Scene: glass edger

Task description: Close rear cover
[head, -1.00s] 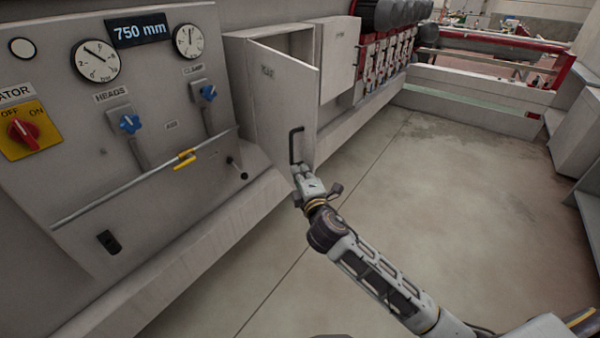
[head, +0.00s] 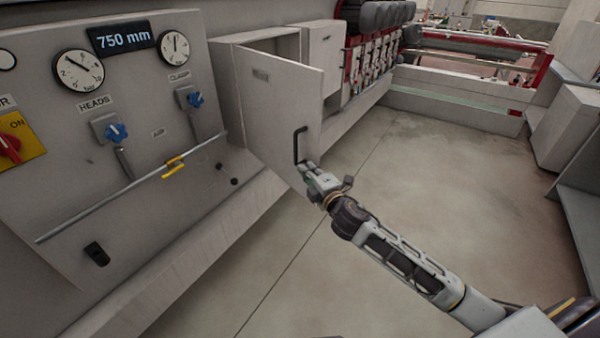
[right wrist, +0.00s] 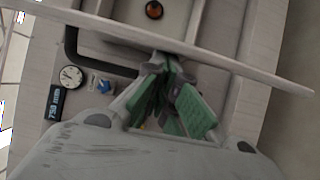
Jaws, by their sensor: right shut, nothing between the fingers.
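The rear cover (head: 272,105) is a grey hinged door, standing partly open from its box on the machine, with a black bar handle (head: 299,146) near its free edge. My right gripper (head: 309,170) is at the lower free corner of the cover, just below the handle. In the right wrist view the cover (right wrist: 240,70) crosses the picture edge-on, with the handle (right wrist: 72,45) at left. The green-padded fingers (right wrist: 160,66) are close to its face; contact is unclear. The right gripper is shut and empty. My left gripper is out of view.
The control panel (head: 150,120) with gauges, blue knobs and a long rod with a yellow clip (head: 173,166) is left of the cover. A second grey box (head: 322,55) stands behind it. The floor (head: 400,190) on the right is clear up to grey cabinets (head: 572,125).

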